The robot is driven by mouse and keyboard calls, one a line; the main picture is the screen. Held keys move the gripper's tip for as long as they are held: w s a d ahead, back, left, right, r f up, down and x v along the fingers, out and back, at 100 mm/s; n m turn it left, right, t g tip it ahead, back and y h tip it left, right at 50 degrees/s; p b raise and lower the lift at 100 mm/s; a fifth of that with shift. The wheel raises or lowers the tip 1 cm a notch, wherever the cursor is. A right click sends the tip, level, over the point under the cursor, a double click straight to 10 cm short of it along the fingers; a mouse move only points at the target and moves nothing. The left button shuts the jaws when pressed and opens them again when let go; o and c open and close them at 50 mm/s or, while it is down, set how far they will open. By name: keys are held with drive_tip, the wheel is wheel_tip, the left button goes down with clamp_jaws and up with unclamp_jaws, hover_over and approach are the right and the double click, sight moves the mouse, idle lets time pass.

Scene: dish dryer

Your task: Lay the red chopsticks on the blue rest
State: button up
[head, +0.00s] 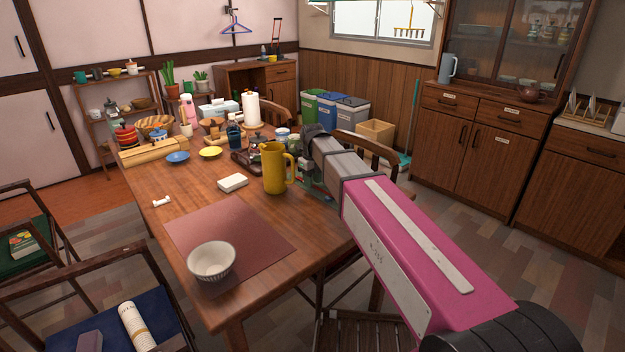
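My pink and grey arm reaches in from the lower right, over the right side of the wooden table (190,190). My gripper (312,180) is at its far end, just right of the yellow mug (275,168). The arm and mug partly cover it, and its fingers cannot be made out. I cannot pick out the red chopsticks or a blue rest. A small white bone-shaped piece (162,201), like a chopstick rest, lies at the table's left side.
A brown mat (245,225) with a white bowl (211,261) lies at the near end. A white box (233,183), blue dish (178,157) and yellow dish (210,152) stand mid-table. The far end is crowded. Chairs surround the table.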

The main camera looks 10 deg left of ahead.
drive_tip(key=shift+o, duration=0.3)
wheel_tip(320, 180, up, 13)
idle(0.6)
drive_tip(key=shift+r, duration=0.1)
idle(1.2)
